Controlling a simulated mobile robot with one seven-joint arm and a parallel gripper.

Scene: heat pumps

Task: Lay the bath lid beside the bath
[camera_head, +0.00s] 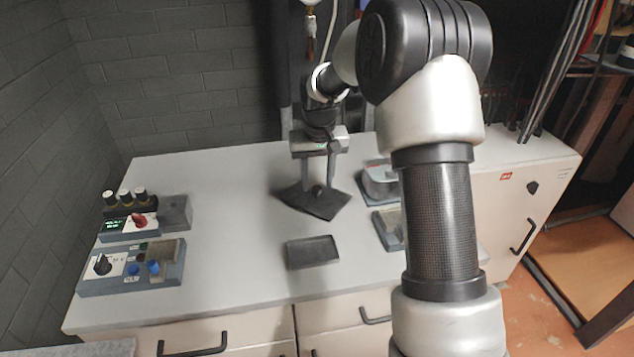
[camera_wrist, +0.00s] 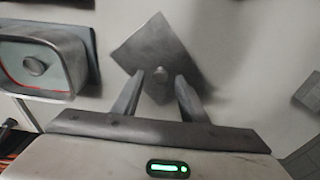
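The lid, a dark grey square plate (camera_head: 309,203) with a small round knob, lies in the middle of the worktop, turned at an angle. It also shows in the wrist view (camera_wrist: 150,47). My gripper (camera_head: 318,180) is above it, pointing down. In the wrist view its fingers (camera_wrist: 158,82) are apart, one on each side of the knob, with gaps showing. Whether the fingertips reach down around the knob is unclear. A blue-grey box with a rounded rim (camera_head: 379,184), likely the bath, stands to the right, partly behind my arm. In the wrist view it (camera_wrist: 85,52) has a round grey knob inside the rim.
A shallow dark tray (camera_head: 313,252) lies in front of the lid. Control boxes with knobs (camera_head: 130,268) stand at the left. Another grey box (camera_head: 388,229) is at the right, partly hidden by my arm. Worktop between tray and control boxes is clear.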

